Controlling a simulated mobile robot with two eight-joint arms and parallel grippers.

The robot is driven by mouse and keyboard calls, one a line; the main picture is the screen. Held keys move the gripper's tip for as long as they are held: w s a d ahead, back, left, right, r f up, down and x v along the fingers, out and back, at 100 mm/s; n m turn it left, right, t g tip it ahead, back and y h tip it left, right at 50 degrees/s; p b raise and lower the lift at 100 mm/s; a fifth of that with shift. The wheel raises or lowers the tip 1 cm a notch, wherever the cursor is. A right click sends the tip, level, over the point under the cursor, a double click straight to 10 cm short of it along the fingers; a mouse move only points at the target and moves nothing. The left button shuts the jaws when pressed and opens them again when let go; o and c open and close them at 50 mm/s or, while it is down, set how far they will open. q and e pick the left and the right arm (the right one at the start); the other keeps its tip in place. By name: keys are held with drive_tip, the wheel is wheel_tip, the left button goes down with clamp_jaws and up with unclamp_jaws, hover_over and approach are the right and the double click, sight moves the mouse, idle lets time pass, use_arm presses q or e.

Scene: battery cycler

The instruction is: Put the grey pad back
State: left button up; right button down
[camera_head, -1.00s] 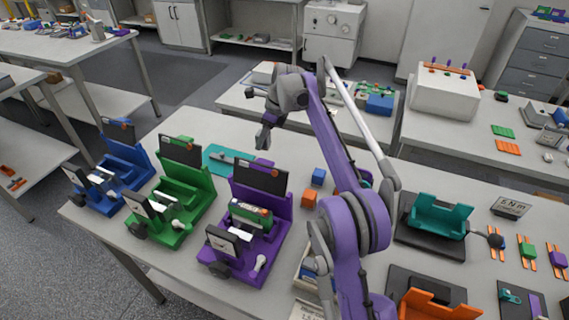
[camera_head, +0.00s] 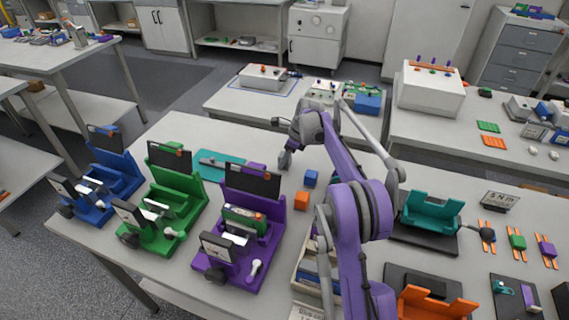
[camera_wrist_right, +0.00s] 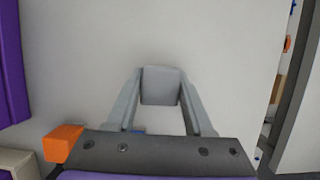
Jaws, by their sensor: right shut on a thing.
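The grey pad (camera_wrist_right: 160,87) shows in the right wrist view as a small grey block between my right fingertips. My right gripper (camera_head: 285,160) is shut on it, fingers pointing down over the white table (camera_head: 330,150), behind the purple fixture (camera_head: 245,225) and left of the blue cube (camera_head: 310,178). In the head view the pad is too small to tell apart from the fingers. I cannot tell whether it touches the table. My left gripper is not in view.
An orange cube (camera_head: 301,200) sits in front of the blue cube. Green (camera_head: 175,205) and blue (camera_head: 110,185) fixtures stand to the left, with a teal tray (camera_head: 212,171) behind. The table around the gripper is largely clear.

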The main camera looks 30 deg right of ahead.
drive_tip(key=shift+f, duration=0.9)
drive_tip(key=shift+f, duration=0.25)
drive_tip(key=shift+c, duration=1.4)
unclamp_jaws()
drive_tip(key=shift+r, duration=0.1)
drive_tip(key=v, duration=1.2)
drive_tip(key=shift+r, duration=0.2)
